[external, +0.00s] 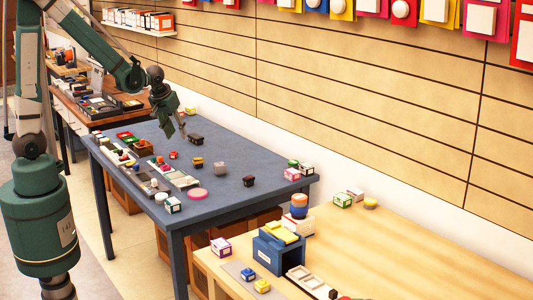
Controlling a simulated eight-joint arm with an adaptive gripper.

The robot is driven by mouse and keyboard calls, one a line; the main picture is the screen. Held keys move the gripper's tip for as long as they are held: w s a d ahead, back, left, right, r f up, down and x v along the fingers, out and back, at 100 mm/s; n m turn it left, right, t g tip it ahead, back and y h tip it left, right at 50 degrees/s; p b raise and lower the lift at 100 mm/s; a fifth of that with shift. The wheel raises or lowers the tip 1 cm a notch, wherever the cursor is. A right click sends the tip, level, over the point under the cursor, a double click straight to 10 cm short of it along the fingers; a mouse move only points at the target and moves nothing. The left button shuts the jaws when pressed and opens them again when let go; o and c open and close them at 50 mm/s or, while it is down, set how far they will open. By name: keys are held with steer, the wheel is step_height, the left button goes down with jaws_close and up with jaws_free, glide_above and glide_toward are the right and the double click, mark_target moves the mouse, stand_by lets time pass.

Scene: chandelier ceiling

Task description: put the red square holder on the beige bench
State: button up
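A small red item (173,155) stands on the blue-grey table, just below and left of my gripper; it is too small to tell whether it is the red square holder. A red tray-like piece (124,135) lies at the far left of the same table. The beige bench (420,255) is the light wooden surface at the lower right. My gripper (184,133) points down over the back part of the blue-grey table, beside a dark block (196,139). Its fingers are too small to show whether they are open or hold anything.
The blue-grey table (235,205) also bears a pink disc (197,194), a dark red block (248,181) and several small boxes. On the bench, a blue box (278,252) and small cartons crowd the left end; its middle and right are clear. A slatted wall runs behind.

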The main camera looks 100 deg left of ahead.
mark_target(174, 154)
steer(key=s+a+f+n+g, duration=0.1)
steer(key=s+a+f+n, duration=0.2)
steer(key=s+a+f, duration=0.4)
steer(key=a, duration=0.3)
steer(key=shift+g, duration=0.3)
steer(key=shift+a+f, duration=0.1)
steer(key=shift+f, duration=0.1)
steer(key=shift+b+x, duration=0.3)
steer(key=shift+x, duration=0.9)
steer(key=shift+b+x, duration=0.6)
steer(key=shift+x, duration=2)
steer(key=shift+c, duration=0.5)
steer(key=c, duration=0.8)
